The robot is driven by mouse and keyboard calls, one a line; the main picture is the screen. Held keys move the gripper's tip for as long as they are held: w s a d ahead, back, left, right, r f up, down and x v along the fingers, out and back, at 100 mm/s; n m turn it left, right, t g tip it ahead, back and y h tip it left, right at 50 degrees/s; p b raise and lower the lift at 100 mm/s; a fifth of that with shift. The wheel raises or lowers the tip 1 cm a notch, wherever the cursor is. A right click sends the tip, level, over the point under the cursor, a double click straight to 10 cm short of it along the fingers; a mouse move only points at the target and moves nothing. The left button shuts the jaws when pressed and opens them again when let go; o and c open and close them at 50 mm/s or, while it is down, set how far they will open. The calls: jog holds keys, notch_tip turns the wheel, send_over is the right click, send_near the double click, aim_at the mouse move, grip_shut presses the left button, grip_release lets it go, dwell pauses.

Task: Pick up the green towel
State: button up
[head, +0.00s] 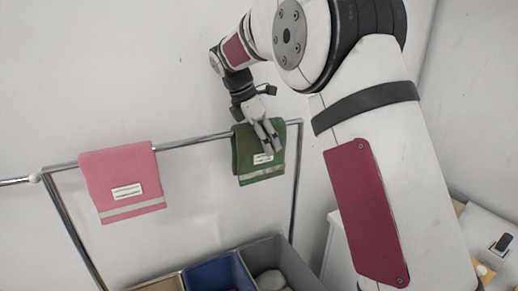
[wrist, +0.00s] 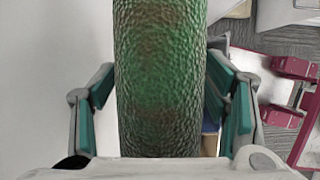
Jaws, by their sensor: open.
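The green towel (head: 246,160) hangs over the metal rail near its right end, with a white label and a pale stripe near its lower edge. In the wrist view the green towel (wrist: 160,80) fills the middle between my two fingers. My gripper (head: 267,143) is at the towel's upper right part in the head view and covers some of it. In the wrist view my gripper (wrist: 162,112) is open, with one green-padded finger on each side of the towel. The right finger is close to the towel's edge; I cannot tell whether it touches.
A pink towel (head: 122,183) hangs on the same metal rail (head: 195,140) to the left. Below stand a blue bin (head: 215,274) and a grey bin (head: 290,262) with pale items inside. A white wall is close behind the rail. A white surface with small objects is at the lower right.

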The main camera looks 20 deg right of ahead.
jog(key=shift+f, duration=0.15)
jog(key=c, duration=1.3)
notch_tip(320, 180, up, 16)
jog(key=b, duration=0.3)
jog(key=shift+w+f, duration=0.1)
jog(key=shift+f, duration=0.15)
jog(key=shift+r, duration=1.5)
